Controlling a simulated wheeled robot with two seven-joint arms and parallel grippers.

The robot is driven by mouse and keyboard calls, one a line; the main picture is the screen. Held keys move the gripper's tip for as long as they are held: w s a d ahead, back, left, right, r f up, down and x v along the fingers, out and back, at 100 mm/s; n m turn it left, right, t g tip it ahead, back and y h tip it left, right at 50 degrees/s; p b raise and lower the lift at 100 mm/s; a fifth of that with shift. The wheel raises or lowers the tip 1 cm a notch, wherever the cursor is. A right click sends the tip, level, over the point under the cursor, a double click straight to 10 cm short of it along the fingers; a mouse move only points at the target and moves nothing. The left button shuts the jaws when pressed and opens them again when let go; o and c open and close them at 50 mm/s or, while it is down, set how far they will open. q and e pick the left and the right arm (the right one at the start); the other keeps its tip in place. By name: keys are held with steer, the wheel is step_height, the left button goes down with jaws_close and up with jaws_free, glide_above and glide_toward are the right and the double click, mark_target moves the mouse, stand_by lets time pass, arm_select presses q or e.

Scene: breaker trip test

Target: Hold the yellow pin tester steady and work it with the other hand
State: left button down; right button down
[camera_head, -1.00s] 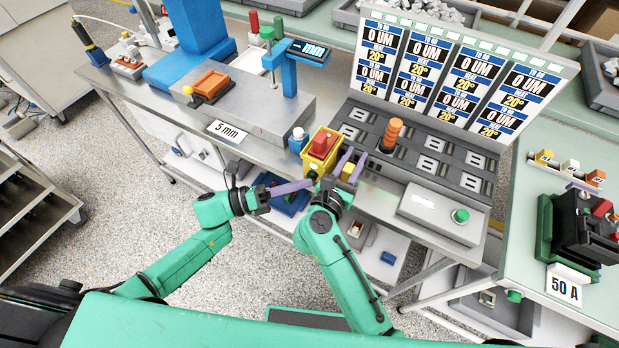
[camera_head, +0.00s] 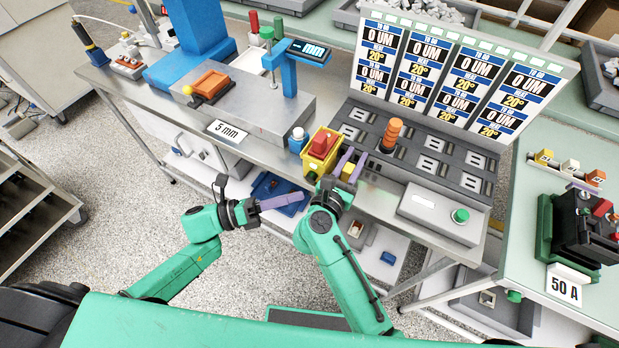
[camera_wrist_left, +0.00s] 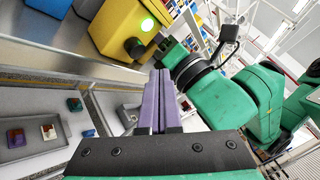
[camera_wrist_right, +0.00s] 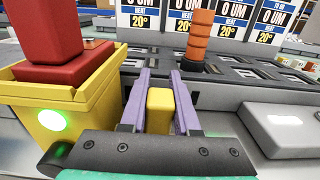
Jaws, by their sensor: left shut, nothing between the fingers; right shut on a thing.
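The yellow pin tester (camera_head: 311,164), a yellow box with a red block on top, stands at the bench's front edge. It shows at the left of the right wrist view (camera_wrist_right: 85,118) with a lit green lamp, also lit in the left wrist view (camera_wrist_left: 118,22). My right gripper (camera_head: 352,165) is shut on a small yellow block (camera_wrist_right: 160,108) just right of the box. Whether that block is joined to the tester is hidden. My left gripper (camera_head: 300,197) is shut and empty, below and in front of the tester, apart from it.
A grey socket panel (camera_head: 420,150) with an orange ribbed post (camera_head: 391,135) stands right of the tester. A blue-and-white button piece (camera_head: 297,140) is close on its left. A blue tray (camera_head: 270,190) lies on the shelf below.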

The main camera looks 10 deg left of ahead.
arm_select(q)
steer(key=s, duration=0.1)
steer(key=s+a, duration=0.1)
steer(key=shift+s+a, duration=0.1)
steer(key=shift+s, duration=0.25)
stand_by(0.4)
arm_select(e)
steer(key=c, duration=0.6)
jaws_free()
steer(key=shift+o, duration=0.2)
